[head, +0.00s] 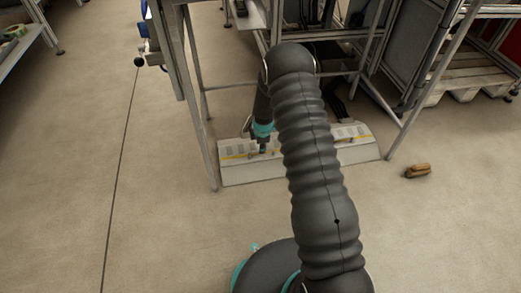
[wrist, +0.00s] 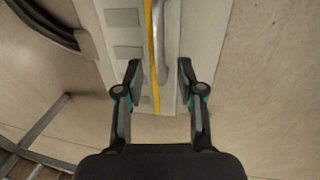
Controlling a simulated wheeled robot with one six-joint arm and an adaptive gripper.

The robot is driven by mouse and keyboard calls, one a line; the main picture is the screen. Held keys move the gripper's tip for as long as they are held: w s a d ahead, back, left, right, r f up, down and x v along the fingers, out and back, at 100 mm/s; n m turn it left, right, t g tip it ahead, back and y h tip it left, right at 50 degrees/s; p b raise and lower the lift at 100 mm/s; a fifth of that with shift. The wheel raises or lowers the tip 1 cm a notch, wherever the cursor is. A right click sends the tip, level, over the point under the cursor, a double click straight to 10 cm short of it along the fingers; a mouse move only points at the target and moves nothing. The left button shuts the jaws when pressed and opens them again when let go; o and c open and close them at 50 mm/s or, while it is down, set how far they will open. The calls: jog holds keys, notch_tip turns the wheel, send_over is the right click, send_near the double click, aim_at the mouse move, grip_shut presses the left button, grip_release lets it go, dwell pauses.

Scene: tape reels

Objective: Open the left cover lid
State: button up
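A low, pale grey case (head: 255,175) with a yellow stripe stands on the floor under a metal frame. My arm crosses in front of its middle, so I cannot make out where its lids divide. My gripper (head: 263,148) is over the left part. In the wrist view, my gripper (wrist: 159,68) is open, its two fingers spread on either side of a pale bar handle (wrist: 161,55). The handle runs beside the yellow stripe (wrist: 151,30) on the cover lid (wrist: 125,50), which has grey panels. Contact between fingers and handle cannot be seen. The lid looks closed.
Metal frame legs (head: 196,110) stand left of the case and others to its right. A brown object (head: 417,171) lies on the floor at right. A pallet (head: 470,75) is at back right. The floor (head: 160,210) at front left is clear.

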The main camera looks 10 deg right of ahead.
jog(key=shift+w+f, duration=0.15)
jog(key=shift+f, duration=0.65)
jog(key=shift+w+f, duration=0.15)
jog(key=shift+f, duration=0.6)
grip_shut()
